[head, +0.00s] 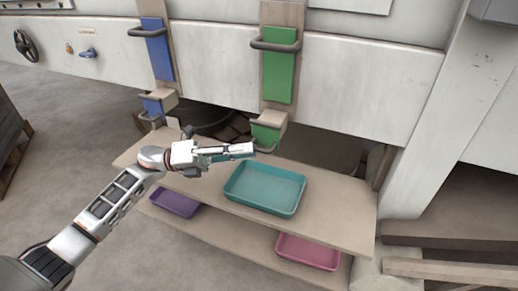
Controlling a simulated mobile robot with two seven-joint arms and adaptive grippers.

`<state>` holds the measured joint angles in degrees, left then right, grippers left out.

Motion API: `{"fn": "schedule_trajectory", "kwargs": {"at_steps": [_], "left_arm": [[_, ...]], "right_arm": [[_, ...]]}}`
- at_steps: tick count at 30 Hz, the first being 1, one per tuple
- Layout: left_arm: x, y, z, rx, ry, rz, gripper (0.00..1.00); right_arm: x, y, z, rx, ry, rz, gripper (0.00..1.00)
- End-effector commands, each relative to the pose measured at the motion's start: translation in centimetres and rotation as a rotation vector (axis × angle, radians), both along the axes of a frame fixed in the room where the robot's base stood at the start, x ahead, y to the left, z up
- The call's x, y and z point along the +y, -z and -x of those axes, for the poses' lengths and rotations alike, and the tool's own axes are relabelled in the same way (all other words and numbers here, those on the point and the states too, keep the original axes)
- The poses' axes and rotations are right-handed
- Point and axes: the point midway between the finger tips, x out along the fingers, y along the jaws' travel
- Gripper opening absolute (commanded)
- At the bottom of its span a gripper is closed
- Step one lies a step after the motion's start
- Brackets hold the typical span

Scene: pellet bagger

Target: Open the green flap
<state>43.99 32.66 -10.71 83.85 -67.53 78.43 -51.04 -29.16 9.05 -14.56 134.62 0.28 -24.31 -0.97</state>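A tall green panel (279,78) with a grey bar handle (276,45) hangs on a beige upright on the white machine wall. Below it, under a beige block, is a smaller green piece (265,133) with its own grey handle; I cannot tell which of the two is the flap. My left gripper (250,150) points right, with its fingertips just below and beside the lower green piece, near its handle. I cannot tell whether they touch. The fingers show edge-on, so their opening is unclear. My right gripper is not in view.
A teal tray (265,207) sits on the beige shelf (335,222) under the green parts. A purple tray (175,202) and a pink tray (308,252) are lower down. A matching blue panel (158,55) and lower blue piece (152,106) are at left. Open floor lies at lower left.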

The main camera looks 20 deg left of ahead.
Motion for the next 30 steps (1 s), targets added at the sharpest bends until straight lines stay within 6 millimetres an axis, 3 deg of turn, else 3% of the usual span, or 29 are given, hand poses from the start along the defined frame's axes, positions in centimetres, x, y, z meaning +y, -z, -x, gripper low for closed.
{"fn": "schedule_trajectory", "kwargs": {"at_steps": [3,9,19,21,30], "left_arm": [[-1.8,-0.6,-0.5,-0.003,0.0,0.002,0.15],[-3.5,-0.8,-1.1,0.0,-0.001,0.001,0.15],[-3.8,-0.8,-1.2,0.002,-0.001,0.0,0.15],[-3.8,-0.8,-1.2,0.003,-0.001,0.001,0.0],[-3.8,-0.9,-1.1,0.009,-0.001,0.0,0.0]], "right_arm": [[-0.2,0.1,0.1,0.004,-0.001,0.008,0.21],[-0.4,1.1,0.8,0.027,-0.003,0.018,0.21],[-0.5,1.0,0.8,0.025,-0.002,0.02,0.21],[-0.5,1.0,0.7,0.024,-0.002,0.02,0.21],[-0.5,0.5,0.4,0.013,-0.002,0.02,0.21]]}}
